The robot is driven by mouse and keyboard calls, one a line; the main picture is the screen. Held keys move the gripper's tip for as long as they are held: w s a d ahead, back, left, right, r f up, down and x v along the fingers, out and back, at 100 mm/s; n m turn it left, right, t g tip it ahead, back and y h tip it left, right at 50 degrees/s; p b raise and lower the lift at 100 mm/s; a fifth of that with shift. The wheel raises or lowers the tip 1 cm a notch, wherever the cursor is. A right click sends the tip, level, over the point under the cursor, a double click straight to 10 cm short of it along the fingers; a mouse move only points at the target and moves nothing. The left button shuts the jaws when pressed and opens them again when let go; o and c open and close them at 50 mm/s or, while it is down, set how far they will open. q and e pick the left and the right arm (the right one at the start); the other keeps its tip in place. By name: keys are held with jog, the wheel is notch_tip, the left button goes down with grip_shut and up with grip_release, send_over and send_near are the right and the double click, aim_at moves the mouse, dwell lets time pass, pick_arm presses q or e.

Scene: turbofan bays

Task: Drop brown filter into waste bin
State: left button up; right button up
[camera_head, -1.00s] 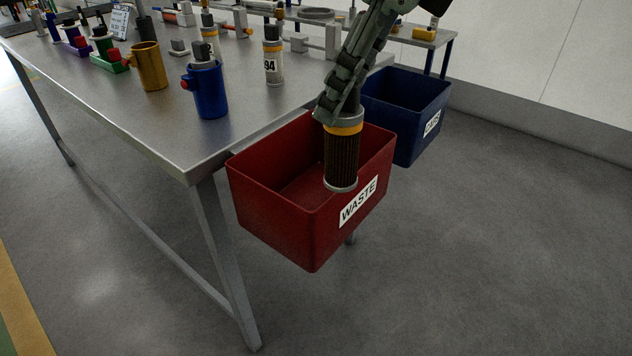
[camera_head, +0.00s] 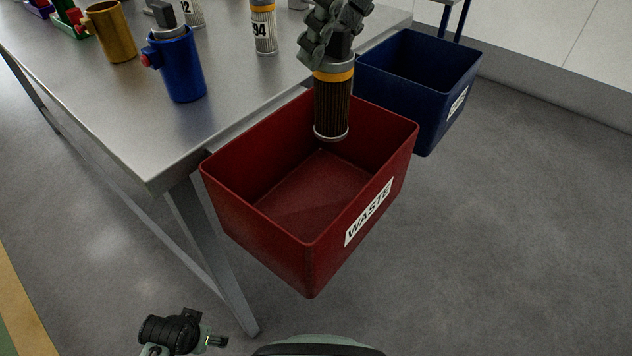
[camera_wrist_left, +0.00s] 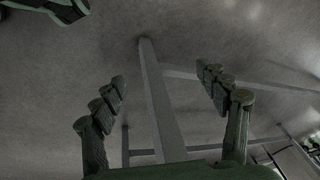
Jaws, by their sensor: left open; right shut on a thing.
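The brown filter (camera_head: 332,108), a pleated cylinder with a yellow band and grey end caps, hangs upright from my right gripper (camera_head: 333,62), which is shut on its top. In the head view, the filter shows over the back part of the red waste bin (camera_head: 280,240), its lower end in front of the bin's inner back wall. The bin has a white WASTE label and its visible floor is empty. My left gripper (camera_wrist_left: 165,100) is open and empty in the left wrist view, with the grey floor and table legs beyond it.
The metal table (camera_head: 130,120) stands left of the bin. It carries a blue holder (camera_head: 178,70), a gold holder (camera_head: 110,32) and a white canister marked 94 (camera_head: 264,30). A blue bin (camera_head: 415,85) stands behind the red bin. The floor at right is clear.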

pick_arm(q)
jog(key=shift+w+a+r+b, duration=0.1)
jog(key=shift+w+r+b, duration=0.1)
jog(key=shift+r, duration=0.4)
jog(key=shift+w+r+b, duration=0.1)
jog(key=shift+r+b, duration=0.05)
jog(key=shift+r, duration=0.4)
pick_arm(e)
jog(key=shift+f, duration=1.25)
jog(key=o, duration=1.3)
jog(key=shift+c, duration=0.2)
jog(key=v, duration=1.2)
pick_arm(q)
jog(key=shift+s, duration=0.1)
